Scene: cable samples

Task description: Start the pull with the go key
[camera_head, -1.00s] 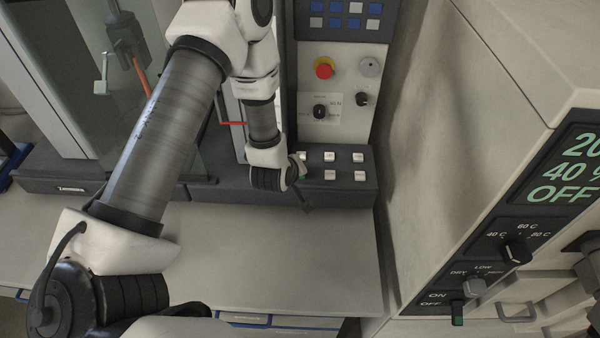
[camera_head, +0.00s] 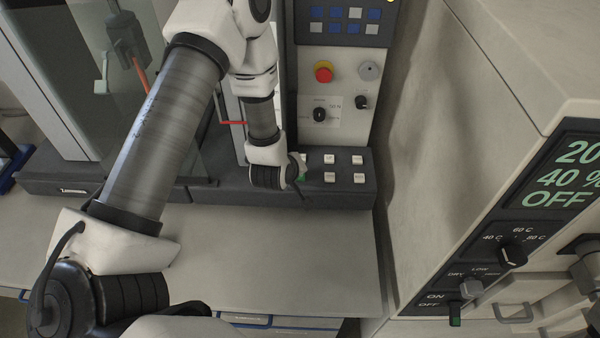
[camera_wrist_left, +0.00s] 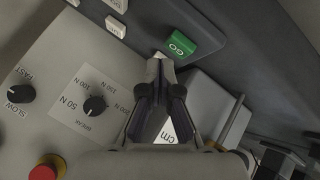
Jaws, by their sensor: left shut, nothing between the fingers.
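The go key (camera_wrist_left: 181,43) is a green key marked GO in the left wrist view. In the head view only a bit of its green (camera_head: 302,177) shows beside my wrist, at the left end of the key panel. My left gripper (camera_wrist_left: 160,57) is shut and empty. Its fingertips are close beside the go key's lower left corner in the wrist view; I cannot tell whether they touch it. In the head view my wrist hides most of the gripper. My right gripper is not in view.
Several white keys (camera_head: 358,159) lie right of the go key. Above are a red stop button (camera_head: 324,72), a break knob (camera_head: 320,115) and a speed knob (camera_head: 362,102). A large cabinet (camera_head: 465,130) stands at the right. The bench front (camera_head: 290,250) is clear.

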